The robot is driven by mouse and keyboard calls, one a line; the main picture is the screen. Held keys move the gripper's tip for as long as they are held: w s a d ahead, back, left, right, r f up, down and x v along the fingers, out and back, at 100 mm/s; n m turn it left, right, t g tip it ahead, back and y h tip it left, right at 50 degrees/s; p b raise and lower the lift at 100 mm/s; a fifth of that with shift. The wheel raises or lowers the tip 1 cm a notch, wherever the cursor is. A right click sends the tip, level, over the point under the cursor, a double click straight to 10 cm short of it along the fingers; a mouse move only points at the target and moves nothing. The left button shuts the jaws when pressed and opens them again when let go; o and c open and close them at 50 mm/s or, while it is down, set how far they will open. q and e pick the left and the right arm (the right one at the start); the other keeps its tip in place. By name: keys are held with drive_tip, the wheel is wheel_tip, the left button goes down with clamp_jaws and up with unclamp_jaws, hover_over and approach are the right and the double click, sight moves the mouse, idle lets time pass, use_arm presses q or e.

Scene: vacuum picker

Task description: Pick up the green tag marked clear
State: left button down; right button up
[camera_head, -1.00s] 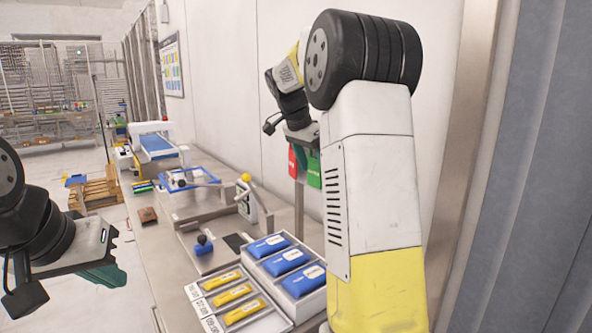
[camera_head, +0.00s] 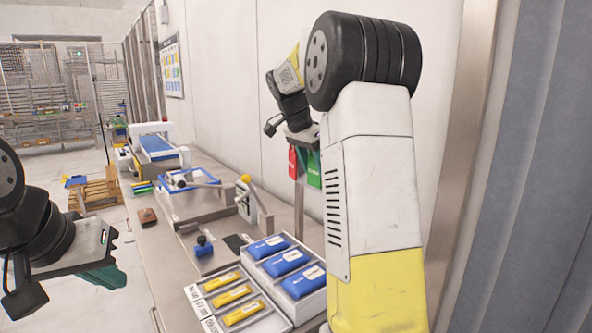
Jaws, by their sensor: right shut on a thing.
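The green tag (camera_head: 313,169) hangs at the wall side of the bench, just left of my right forearm, which hides part of it. A red tag (camera_head: 292,161) hangs to its left. My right gripper (camera_head: 308,148) is at the top of the green tag and shut on it; its fingertips are mostly hidden by the forearm. The marking on the green tag is too small to read. My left gripper (camera_head: 103,275) is at the lower left, beside the bench and far from the tags; whether its fingers are open or shut does not show clearly.
A metal bench (camera_head: 160,249) runs along the wall. On it are a box of blue packs (camera_head: 285,262), a tray of yellow packs (camera_head: 233,294), a blue-knobbed part (camera_head: 203,245), a brown block (camera_head: 148,217) and a yellow-topped device (camera_head: 247,200). The near left bench surface is mostly clear.

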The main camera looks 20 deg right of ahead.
drive_tip(key=shift+r, duration=0.5)
drive_tip(key=s+a, duration=0.3)
drive_tip(key=a, duration=0.5)
drive_tip(key=s+a, duration=0.3)
drive_tip(key=a, duration=0.6)
